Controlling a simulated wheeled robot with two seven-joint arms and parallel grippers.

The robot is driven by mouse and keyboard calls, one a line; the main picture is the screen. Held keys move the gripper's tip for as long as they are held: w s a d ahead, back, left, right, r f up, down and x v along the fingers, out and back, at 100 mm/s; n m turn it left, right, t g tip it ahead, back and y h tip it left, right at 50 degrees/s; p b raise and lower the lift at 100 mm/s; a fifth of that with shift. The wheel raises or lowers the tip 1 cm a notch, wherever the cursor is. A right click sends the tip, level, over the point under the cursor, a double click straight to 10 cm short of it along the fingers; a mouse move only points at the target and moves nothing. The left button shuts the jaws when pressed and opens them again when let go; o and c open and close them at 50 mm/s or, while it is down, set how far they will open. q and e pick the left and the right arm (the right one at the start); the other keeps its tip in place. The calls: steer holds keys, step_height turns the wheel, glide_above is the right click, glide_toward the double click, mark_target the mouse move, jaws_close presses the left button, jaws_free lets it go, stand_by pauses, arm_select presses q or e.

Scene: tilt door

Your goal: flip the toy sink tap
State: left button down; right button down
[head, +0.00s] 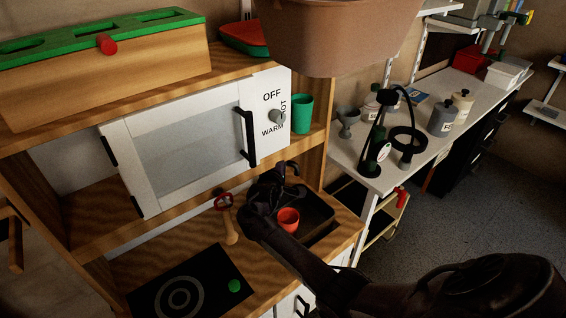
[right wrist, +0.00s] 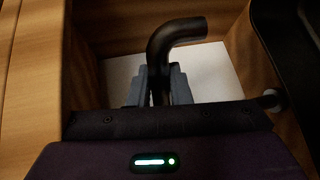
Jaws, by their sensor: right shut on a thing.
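The toy sink tap is a black curved spout (right wrist: 172,40), bent to the right at its top in the right wrist view. In the head view its dark tip (head: 292,166) shows just past my right gripper (head: 276,182), which covers most of it. In the right wrist view my right gripper (right wrist: 158,85) has its two grey fingers shut on the upright stem of the tap. The dark sink basin (head: 318,214) lies right beside the gripper, with an orange-red cup (head: 288,218) in it. My left gripper is not in view.
The toy oven door (head: 185,150) with its black handle stands above and left of my gripper. A green cup (head: 301,112) stands on the shelf. A brown bin (head: 335,35) hangs overhead.

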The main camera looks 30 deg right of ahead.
steer(key=c, duration=1.4)
jaws_free()
steer(key=p+v, duration=0.1)
steer(key=v, duration=0.6)
steer(key=shift+s+a+r, duration=0.1)
steer(key=shift+s+a, duration=0.15)
steer(key=shift+s, duration=0.05)
steer(key=shift+c, duration=0.4)
